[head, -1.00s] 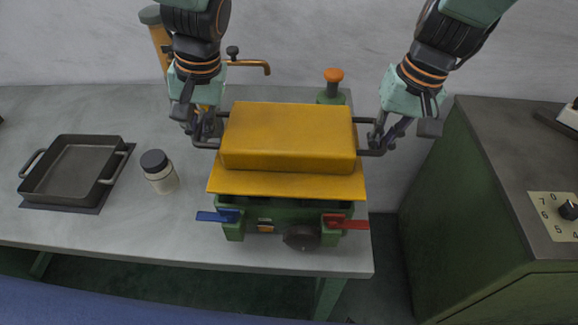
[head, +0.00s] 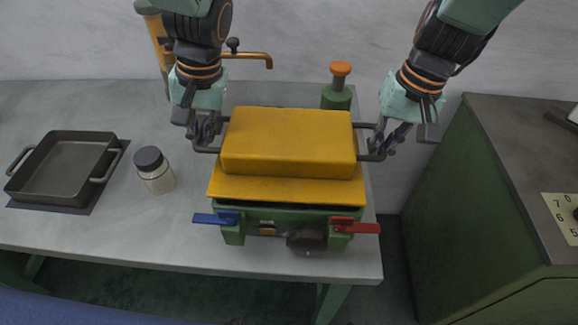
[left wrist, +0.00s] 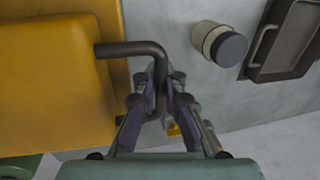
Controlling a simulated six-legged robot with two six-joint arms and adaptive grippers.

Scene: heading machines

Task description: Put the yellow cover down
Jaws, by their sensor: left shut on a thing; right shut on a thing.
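The yellow cover (head: 288,142) is a raised box with a wide front flange and a dark bar handle on each side. It is over the green machine (head: 262,216) on the table; a dark gap shows under its front edge. My left gripper (head: 207,135) is shut on the left handle, and in the left wrist view its fingers (left wrist: 160,90) close around the bent dark bar (left wrist: 135,50). My right gripper (head: 376,145) is shut on the right handle. Whether the cover touches the machine at the back is hidden.
A blue lever (head: 217,218) and a red lever (head: 355,227) stick out at the machine's front. A jar (head: 154,170) and a dark pan (head: 65,166) stand to the left. A green bottle with an orange top (head: 338,88) is behind. A green cabinet (head: 480,185) is at right.

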